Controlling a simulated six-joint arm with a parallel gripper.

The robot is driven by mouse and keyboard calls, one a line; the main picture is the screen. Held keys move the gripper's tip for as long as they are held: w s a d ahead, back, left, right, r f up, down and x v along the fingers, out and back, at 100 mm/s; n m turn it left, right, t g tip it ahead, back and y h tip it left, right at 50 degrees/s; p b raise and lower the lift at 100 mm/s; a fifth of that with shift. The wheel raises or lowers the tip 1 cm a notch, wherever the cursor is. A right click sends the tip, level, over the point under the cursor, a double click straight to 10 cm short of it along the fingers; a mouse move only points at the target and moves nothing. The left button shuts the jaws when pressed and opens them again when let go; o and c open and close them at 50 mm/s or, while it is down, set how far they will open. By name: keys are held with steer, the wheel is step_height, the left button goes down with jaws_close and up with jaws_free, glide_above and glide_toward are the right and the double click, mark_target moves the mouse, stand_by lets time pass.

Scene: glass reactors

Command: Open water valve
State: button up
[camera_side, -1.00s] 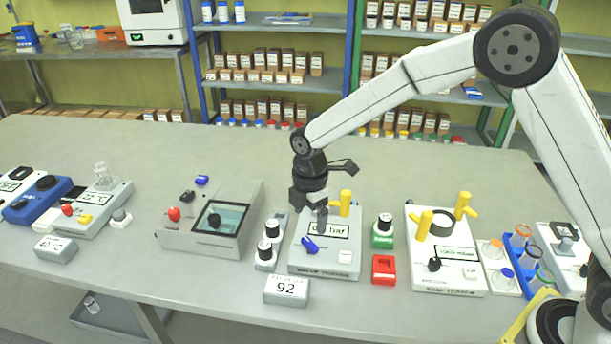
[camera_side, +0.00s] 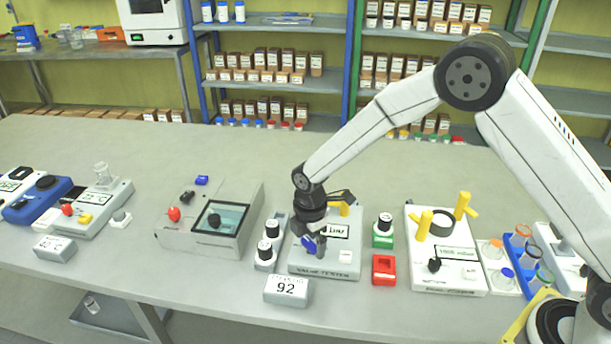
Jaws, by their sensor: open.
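The valve tester (camera_side: 325,268) is a light grey box with a small display (camera_side: 338,230) and a yellow handle (camera_side: 345,209) at its back. A blue valve handle (camera_side: 309,245) sits on its left front part and is partly hidden by my gripper. My gripper (camera_side: 313,243) points down over this blue handle, with its fingers at the handle. I cannot tell whether the fingers touch it. The jaws are open. No label in view reads "water", so I cannot tell from text which valve is the water valve.
A box with two yellow handles (camera_side: 424,225) stands to the right. A red holder (camera_side: 384,269) and a green holder (camera_side: 382,241) stand between the boxes. A display reading 92 (camera_side: 288,290) stands in front. The table behind is clear.

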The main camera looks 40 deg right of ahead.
steer(key=c, duration=1.1)
steer(key=shift+m, duration=0.3)
steer(key=m, duration=0.8)
steer(key=shift+m, duration=0.3)
steer(key=m, duration=0.4)
steer(key=shift+m, duration=0.3)
steer(key=m, duration=0.4)
